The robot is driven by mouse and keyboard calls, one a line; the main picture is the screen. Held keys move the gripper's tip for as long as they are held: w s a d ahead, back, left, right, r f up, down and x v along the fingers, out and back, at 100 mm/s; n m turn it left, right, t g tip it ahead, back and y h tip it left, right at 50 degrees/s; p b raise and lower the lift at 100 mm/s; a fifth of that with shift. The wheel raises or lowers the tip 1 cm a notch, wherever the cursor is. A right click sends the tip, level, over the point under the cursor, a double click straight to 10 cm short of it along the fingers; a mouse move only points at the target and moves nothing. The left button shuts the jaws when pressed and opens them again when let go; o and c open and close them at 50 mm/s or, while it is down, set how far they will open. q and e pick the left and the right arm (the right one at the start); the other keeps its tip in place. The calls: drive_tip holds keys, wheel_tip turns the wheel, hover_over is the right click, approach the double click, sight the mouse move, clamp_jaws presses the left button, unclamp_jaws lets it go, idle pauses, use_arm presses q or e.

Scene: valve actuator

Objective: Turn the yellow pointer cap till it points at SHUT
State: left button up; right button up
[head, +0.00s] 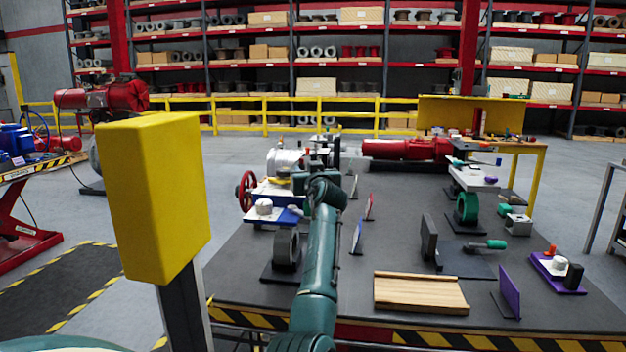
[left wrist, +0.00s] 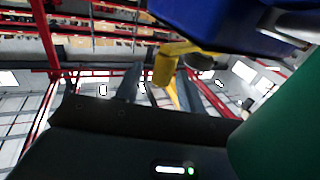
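In the left wrist view, a yellow piece (left wrist: 164,69) that looks like the pointer cap hangs below a blue body (left wrist: 225,18). My left gripper (left wrist: 157,88) has its two grey fingers apart, one on each side of the yellow piece. A gap shows on the left; I cannot tell whether the right finger touches. In the head view, my left arm reaches forward to the white actuator (head: 284,160) with a red handwheel (head: 246,190). A small yellow part (head: 279,181) shows there; my wrist hides much around it. SHUT lettering is not readable. My right gripper is not in view.
A yellow box on a post (head: 153,195) stands close at left. The dark table (head: 340,285) holds a grey ring block (head: 287,248), a wooden board (head: 420,292), thin upright plates (head: 509,290) and a green valve part (head: 467,208). Bare tabletop lies right of my arm.

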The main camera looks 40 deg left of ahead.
use_arm(q)
drive_tip(key=b+v, duration=0.2)
drive_tip(key=v, duration=1.1)
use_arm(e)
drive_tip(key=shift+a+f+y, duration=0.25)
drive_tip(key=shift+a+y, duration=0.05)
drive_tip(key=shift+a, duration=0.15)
use_arm(q)
drive_tip(key=shift+c, duration=0.5)
